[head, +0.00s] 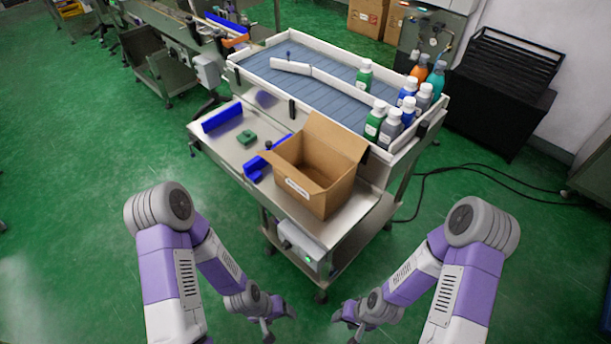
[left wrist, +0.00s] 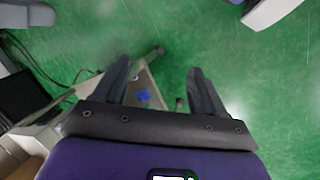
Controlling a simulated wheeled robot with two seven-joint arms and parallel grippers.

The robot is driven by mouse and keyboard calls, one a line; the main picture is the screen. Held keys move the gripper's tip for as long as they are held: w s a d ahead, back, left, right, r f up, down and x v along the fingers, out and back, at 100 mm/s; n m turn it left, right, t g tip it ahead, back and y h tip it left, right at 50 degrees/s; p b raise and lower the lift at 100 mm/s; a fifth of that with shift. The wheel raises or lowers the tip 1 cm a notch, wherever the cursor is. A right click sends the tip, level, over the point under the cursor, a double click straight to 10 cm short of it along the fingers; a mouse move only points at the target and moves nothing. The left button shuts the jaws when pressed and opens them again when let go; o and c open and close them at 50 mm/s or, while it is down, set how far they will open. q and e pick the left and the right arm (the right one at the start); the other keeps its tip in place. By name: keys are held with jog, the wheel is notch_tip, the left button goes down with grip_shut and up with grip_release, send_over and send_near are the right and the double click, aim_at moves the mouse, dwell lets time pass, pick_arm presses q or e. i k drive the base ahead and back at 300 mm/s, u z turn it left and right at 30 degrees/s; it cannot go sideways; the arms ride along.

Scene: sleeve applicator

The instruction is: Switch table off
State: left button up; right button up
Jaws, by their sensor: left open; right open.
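The table (head: 235,160) is a steel bench joined to a white-walled conveyor bed. A grey control box (head: 302,243) hangs under its front edge, with a small green button or lamp (head: 308,259) low on its face. Other controls on the box are too small to tell. My left gripper (head: 279,322) is open and empty, low in front of the box and apart from it. Its spread fingers (left wrist: 158,66) show in the left wrist view, with floor and part of a metal frame beyond. My right gripper (head: 347,326) is open and empty, low to the right of the left one.
An open cardboard box (head: 311,190) stands on the table's front. Several bottles (head: 375,119) stand on the conveyor bed (head: 300,93). Black cables (head: 450,170) cross the floor at right. The left floor is clear.

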aim_at(285, 246)
jog(key=z, duration=1.6)
jog(key=k, duration=1.25)
jog(key=u, duration=1.25)
